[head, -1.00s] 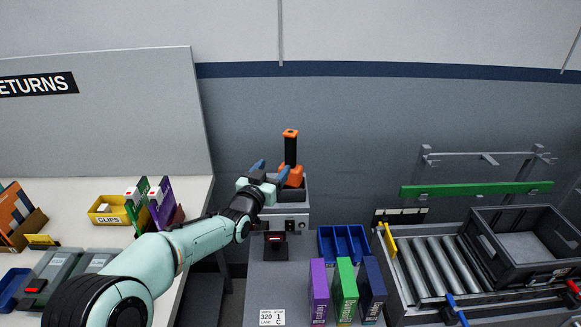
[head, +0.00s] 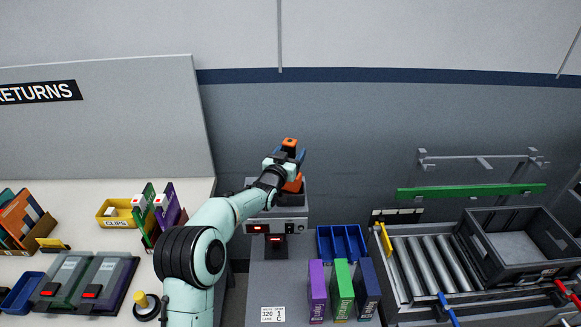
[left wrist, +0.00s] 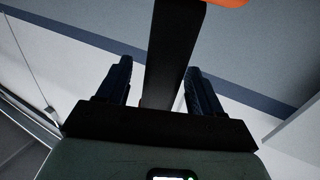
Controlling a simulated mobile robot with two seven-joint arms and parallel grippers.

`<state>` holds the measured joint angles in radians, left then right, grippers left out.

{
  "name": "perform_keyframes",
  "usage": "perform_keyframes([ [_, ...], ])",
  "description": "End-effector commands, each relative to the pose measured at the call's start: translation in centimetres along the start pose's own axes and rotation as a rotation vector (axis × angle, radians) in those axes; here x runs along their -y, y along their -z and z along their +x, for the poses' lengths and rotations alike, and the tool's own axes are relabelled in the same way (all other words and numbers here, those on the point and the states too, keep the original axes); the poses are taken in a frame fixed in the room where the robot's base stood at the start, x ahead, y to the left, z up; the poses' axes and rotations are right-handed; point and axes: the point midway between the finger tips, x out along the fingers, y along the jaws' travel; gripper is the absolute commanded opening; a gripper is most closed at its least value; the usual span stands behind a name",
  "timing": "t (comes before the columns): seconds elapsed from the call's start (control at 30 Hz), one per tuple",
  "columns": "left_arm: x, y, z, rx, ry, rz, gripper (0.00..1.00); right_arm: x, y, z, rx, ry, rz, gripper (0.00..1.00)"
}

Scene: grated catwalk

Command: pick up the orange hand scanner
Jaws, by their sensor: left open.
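The orange hand scanner (head: 290,142) stands upright in the head view, on top of the grey machine with red displays. Its orange head and part of its orange base show; its black handle is mostly hidden behind my left gripper (head: 289,156). In the left wrist view the black handle (left wrist: 172,60) runs up between the two blue fingers of my left gripper (left wrist: 158,88), with a bit of the orange head (left wrist: 228,2) at the top edge. The fingers stand apart on both sides of the handle, with gaps visible. My right gripper is not in view.
The grey machine (head: 285,226) stands on a counter with a blue divided tray (head: 341,256) and purple, green and navy boxes in front. A roller conveyor (head: 432,262) with a dark crate (head: 478,247) lies right. A white table with a yellow clips bin (head: 117,222) is left.

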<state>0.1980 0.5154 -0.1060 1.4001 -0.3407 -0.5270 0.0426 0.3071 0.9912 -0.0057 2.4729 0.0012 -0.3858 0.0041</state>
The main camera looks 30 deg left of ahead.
Motion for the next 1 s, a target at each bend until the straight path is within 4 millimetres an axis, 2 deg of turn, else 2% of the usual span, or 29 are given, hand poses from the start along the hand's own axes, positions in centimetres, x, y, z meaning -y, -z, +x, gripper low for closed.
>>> perform_keyframes([
  [0.23,0.1,-0.3,0.1,0.002,0.001,0.001,0.66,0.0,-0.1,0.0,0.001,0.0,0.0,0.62],
  [0.27,0.1,-0.3,0.1,0.002,0.001,0.001,0.63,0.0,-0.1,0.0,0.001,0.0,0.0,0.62],
  [0.4,0.1,-0.3,0.1,0.002,0.001,0.0,0.17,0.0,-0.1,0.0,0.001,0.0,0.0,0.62],
  [0.47,0.1,-0.3,0.1,0.002,0.001,0.0,0.0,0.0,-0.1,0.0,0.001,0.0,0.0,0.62],
  [0.8,0.0,0.1,0.2,0.0,0.0,0.0,0.0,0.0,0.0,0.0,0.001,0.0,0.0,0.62],
  [1.0,0.0,2.1,0.2,-0.004,0.0,0.0,0.0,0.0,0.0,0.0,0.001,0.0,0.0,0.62],
])
